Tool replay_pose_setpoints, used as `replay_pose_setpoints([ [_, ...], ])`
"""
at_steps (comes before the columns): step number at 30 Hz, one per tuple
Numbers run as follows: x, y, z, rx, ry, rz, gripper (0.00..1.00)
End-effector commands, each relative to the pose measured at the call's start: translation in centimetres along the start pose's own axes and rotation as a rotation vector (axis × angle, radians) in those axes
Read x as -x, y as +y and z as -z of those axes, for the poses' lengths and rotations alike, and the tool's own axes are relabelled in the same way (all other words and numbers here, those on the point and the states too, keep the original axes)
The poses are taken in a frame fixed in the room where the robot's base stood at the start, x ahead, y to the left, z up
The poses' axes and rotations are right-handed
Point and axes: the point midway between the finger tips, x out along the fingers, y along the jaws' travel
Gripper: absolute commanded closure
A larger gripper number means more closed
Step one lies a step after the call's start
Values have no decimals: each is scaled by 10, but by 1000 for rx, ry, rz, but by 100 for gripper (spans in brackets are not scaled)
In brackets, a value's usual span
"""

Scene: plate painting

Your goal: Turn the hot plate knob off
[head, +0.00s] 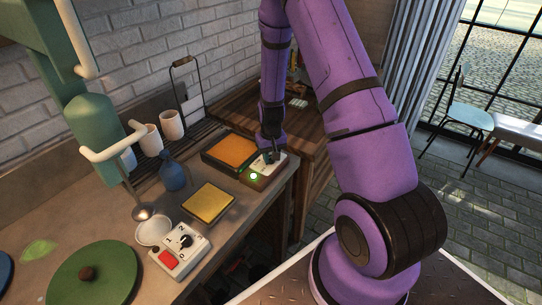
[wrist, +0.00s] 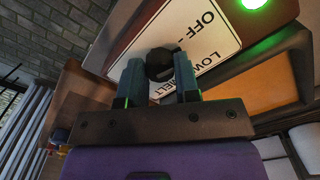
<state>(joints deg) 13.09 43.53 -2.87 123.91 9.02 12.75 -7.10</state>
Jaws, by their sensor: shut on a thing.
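The hot plate (head: 231,152) with an orange top stands at the back right end of the counter; its orange top also shows in the wrist view (wrist: 275,85). Its white control panel (wrist: 212,30) carries the words OFF and LOW and a partly covered third word. A round green light (head: 253,176) glows on the panel's housing. My gripper (wrist: 160,76) comes down over the panel, its two fingers shut on the black knob (wrist: 159,62). The fingers hide the knob's sides, and I cannot tell which mark it points to.
The counter's front edge runs close by the panel.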

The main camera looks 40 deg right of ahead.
Motion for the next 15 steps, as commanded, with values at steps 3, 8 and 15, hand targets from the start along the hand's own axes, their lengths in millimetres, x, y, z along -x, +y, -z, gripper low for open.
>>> replay_pose_setpoints([
  [3, 0, 0, 1, 81, 2, 0, 94],
  [8, 0, 0, 1, 164, 2, 0, 94],
  [15, 0, 0, 1, 234, 2, 0, 94],
])
